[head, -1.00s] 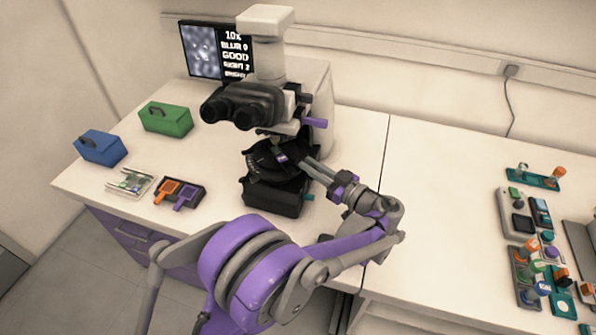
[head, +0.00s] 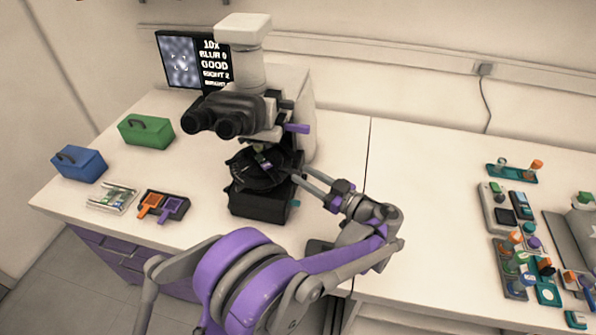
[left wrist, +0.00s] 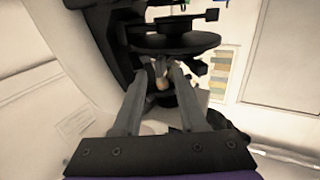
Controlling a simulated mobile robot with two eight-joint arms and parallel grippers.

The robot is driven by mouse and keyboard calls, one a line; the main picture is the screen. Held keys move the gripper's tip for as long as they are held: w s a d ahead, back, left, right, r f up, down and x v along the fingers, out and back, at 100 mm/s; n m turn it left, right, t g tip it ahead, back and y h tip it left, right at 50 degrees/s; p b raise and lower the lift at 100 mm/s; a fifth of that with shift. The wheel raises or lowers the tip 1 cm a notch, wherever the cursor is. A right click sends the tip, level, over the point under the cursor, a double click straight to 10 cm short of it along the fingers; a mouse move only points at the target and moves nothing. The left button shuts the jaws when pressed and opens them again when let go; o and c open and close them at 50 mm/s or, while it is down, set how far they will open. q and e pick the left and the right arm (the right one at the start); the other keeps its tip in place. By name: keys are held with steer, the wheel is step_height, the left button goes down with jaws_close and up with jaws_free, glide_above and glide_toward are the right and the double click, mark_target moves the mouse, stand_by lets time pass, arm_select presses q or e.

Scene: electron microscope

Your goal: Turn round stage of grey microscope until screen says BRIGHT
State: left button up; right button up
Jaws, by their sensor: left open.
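The grey microscope (head: 240,70) stands on the bench with a black round stage (head: 250,178) below its eyepieces. A small slide with a purple mark (head: 265,163) lies on the stage. The screen (head: 192,62) behind reads 10X, BLUR 0, GOOD, RIGHT 2; its last line is small and partly hidden, perhaps BRIGHT. My left gripper (head: 300,175) is open at the stage's right edge; contact is unclear. In the left wrist view its fingers (left wrist: 158,85) reach below the dark stage disc (left wrist: 178,43), with a pale knob-like part between or behind them. My right gripper is not seen.
A green box (head: 146,132), a blue box (head: 79,164), a slide tray (head: 112,198) and an orange-and-purple holder (head: 163,206) sit left of the microscope. Racks and devices (head: 515,220) stand far right.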

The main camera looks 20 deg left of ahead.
arm_select(q)
steer(key=v, duration=0.7)
steer(key=shift+d, duration=0.3)
steer(key=shift+s+r, duration=0.1)
stand_by(1.3)
steer(key=s+a+m+g+h+p, duration=0.2)
steer(key=s+a+m+h+p, duration=0.2)
steer(key=s+a+m+h, duration=0.6)
steer(key=s+d+m+t+h+p, duration=0.1)
steer(key=s+d+m+h+p, duration=0.1)
steer(key=s, duration=0.4)
steer(key=s+d+f+m+t+h+p, duration=0.1)
steer(key=s+d+m+h+p, duration=0.1)
steer(key=s+h, duration=0.3)
steer(key=shift+s+d+m+p, duration=0.35)
steer(key=shift+s+d, duration=0.45)
steer(key=shift+s, duration=0.3)
steer(key=shift+f, duration=0.1)
